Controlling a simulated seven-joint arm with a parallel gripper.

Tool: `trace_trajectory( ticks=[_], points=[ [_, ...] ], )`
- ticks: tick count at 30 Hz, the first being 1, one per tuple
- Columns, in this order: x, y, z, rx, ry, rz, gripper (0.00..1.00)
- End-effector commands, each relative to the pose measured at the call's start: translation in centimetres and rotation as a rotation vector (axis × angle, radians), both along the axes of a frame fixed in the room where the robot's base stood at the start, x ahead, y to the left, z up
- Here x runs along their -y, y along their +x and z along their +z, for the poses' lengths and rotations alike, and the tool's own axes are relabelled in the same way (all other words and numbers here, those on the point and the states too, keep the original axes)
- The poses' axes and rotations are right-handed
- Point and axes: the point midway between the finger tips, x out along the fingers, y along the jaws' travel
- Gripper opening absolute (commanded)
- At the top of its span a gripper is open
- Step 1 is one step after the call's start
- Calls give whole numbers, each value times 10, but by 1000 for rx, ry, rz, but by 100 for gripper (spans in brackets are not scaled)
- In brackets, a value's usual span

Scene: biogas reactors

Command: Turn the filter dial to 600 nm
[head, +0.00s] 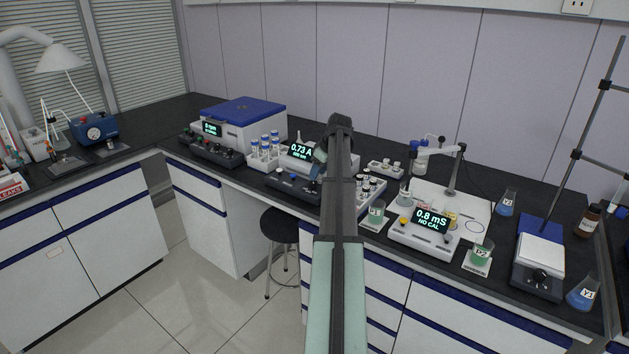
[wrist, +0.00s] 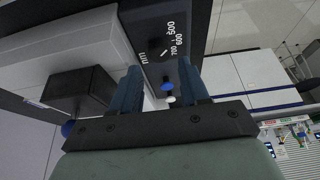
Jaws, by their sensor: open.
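The photometer (head: 312,152) stands on the black bench, its screen reading 0.73 A with a smaller line I cannot read surely. Its dark front panel (head: 293,186) is partly behind my arm. In the wrist view the panel carries the dark filter dial (wrist: 154,47), with white marks 500, 600 and 700 and "nm". In the head view my gripper (head: 320,155) hangs over the photometer.
A blue button (wrist: 167,86) and a white one (wrist: 170,99) lie on the panel between my fingers. A vial rack (head: 368,192) stands right of the photometer and another (head: 265,155) left. A conductivity meter (head: 425,237) and beakers stand further right.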

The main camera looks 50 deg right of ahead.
Motion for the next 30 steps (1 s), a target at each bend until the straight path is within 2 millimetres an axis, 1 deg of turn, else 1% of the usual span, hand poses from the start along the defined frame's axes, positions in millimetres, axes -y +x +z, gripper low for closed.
trace_trajectory(
  ticks=[1,3,9,15,23,30],
  points=[
    [0,3,-8,-1,1,0,45],
    [0,7,-18,-1,1,-1,45],
    [0,15,-37,0,0,0,45],
    [0,18,-44,0,0,0,45],
    [0,18,-44,0,-1,0,45],
    [0,18,-44,0,-1,0,22]
  ],
)
